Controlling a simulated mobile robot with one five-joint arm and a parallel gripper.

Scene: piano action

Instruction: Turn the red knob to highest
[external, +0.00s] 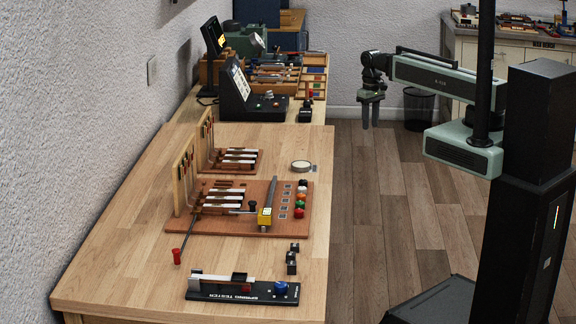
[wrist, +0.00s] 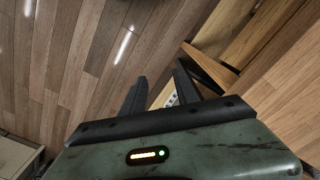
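Several red parts show in the external view, and I cannot tell for sure which is the red knob. One red part (external: 246,288) is on the black spring tester (external: 215,293) at the front of the bench, left of a blue knob (external: 281,287). Another red, round part (external: 299,213) ends a column of coloured pieces on the brown board (external: 240,222). My gripper (external: 371,126) hangs over the floor right of the bench, fingers down, apart and empty. In the wrist view its two dark fingers (wrist: 160,88) are also apart, with no knob in sight.
The wooden bench (external: 120,270) runs along the left wall. A red-handled tool (external: 176,255) lies at its left. Small black blocks (external: 292,262) and a round tin (external: 301,166) lie near its right edge. Open floor (external: 375,220) separates bench and my base.

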